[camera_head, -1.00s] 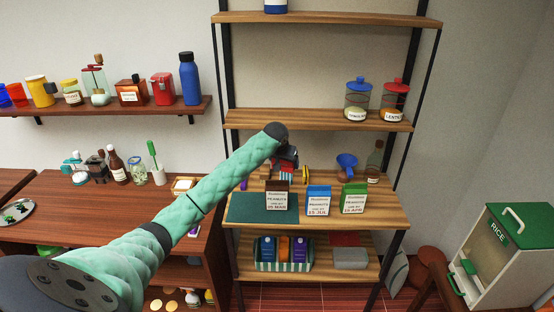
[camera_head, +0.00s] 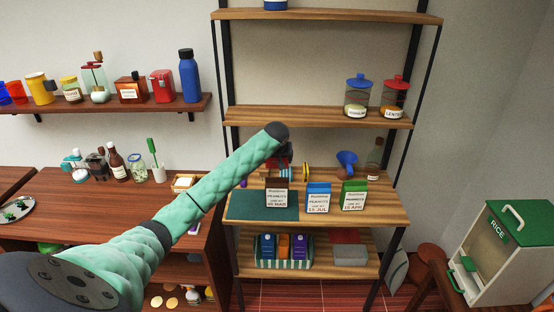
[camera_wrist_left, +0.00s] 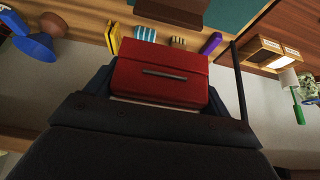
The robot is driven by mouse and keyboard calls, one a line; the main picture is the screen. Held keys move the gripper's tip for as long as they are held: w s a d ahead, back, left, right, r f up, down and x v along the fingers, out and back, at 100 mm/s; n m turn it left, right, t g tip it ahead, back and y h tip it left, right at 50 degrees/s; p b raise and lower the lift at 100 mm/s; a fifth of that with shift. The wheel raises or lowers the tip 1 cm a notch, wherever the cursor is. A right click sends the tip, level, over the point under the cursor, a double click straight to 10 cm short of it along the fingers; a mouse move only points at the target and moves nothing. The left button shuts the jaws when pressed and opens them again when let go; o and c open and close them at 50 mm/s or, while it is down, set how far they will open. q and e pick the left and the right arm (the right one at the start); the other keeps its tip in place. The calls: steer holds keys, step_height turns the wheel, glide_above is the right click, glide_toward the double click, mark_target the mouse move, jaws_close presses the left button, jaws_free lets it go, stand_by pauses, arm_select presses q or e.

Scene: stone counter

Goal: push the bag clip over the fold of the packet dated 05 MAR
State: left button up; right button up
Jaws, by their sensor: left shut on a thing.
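The brown-topped packet dated 05 MAR (camera_head: 277,198) stands upright on the teal mat (camera_head: 243,206) on the middle shelf. Its brown top also shows at the upper edge of the left wrist view (camera_wrist_left: 178,9). My left gripper (camera_head: 284,163) is above and behind this packet, partly hidden by my own arm. In the left wrist view it is shut on a red block-like piece with a grey slot, which looks like the bag clip (camera_wrist_left: 160,82). The clip appears apart from the packet. My right gripper is not in view.
A blue-topped packet dated 15 JUL (camera_head: 318,198) and a green-topped packet (camera_head: 353,196) stand to the right. A blue funnel (camera_head: 347,160) and a brown bottle (camera_head: 374,158) stand behind them. A yellow item (camera_head: 306,171) is near the gripper. The mat's left part is clear.

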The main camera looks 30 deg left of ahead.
arm_select(q)
steer(key=shift+f, duration=1.55)
steer(key=shift+f+b, duration=0.45)
steer(key=shift+f, duration=1.8)
steer(key=o, duration=0.9)
